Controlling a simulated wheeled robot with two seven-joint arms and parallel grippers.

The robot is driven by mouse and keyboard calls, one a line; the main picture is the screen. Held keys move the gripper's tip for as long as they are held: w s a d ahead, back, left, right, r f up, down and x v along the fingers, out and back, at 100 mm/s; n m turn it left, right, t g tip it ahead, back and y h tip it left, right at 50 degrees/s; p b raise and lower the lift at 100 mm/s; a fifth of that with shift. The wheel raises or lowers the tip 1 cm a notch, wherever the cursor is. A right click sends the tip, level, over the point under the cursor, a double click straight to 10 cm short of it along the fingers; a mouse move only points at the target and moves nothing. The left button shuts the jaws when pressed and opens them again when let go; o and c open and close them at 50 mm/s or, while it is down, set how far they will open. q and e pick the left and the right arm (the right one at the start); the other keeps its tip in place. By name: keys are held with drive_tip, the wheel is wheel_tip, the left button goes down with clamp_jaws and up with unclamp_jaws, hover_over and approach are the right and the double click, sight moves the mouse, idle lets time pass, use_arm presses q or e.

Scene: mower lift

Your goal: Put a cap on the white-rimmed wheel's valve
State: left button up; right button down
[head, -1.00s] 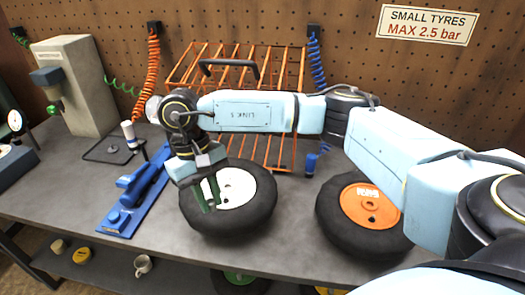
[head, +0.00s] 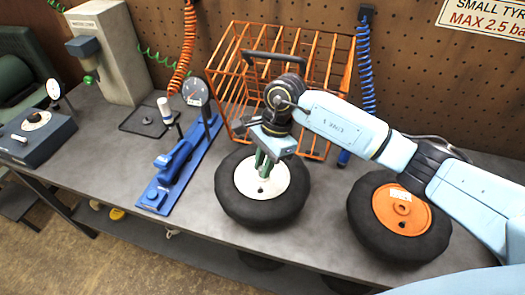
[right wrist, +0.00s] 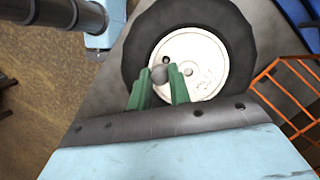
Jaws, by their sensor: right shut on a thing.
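The white-rimmed wheel (head: 281,180) lies flat on the grey bench, with a black tyre around its pale rim; its rim also fills the middle of the right wrist view (right wrist: 210,62). My right gripper (head: 264,166) is over the upper part of that rim. In the right wrist view its green fingers (right wrist: 160,78) are shut on a small grey round piece, which looks like a cap (right wrist: 159,73). I cannot tell whether the piece touches the wheel. The valve is not clearly seen and may be hidden by the fingers. My left gripper is not in view.
An orange-rimmed wheel (head: 388,206) lies to the right. An orange wire cage (head: 240,55) stands behind the white-rimmed wheel. A grey machine (head: 103,50) stands at the back left.

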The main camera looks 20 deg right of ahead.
sight(259, 187)
drive_tip(key=m, duration=0.1)
drive_tip(key=m+p, duration=0.1)
drive_tip(key=m, duration=0.1)
drive_tip(key=shift+w+a+t, duration=0.1)
drive_tip(key=shift+a+t, duration=0.1)
drive_tip(key=shift+t, duration=0.1)
drive_tip(key=shift+f+m, duration=0.15)
drive_tip(key=shift+m, duration=0.15)
drive_tip(key=shift+w+f, duration=0.1)
drive_tip(key=shift+f, duration=0.15)
drive_tip(key=shift+f+b, duration=0.85)
drive_tip(key=shift+f, duration=0.7)
drive_tip(key=shift+f+b, duration=0.7)
use_arm(q)
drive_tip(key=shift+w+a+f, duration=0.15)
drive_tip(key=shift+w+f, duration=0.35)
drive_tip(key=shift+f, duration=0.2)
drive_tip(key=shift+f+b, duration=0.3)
drive_tip(key=shift+b, duration=0.05)
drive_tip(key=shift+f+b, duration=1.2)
use_arm(e)
drive_tip(key=shift+f, duration=1.2)
drive_tip(key=c, duration=1.2)
unclamp_jaws()
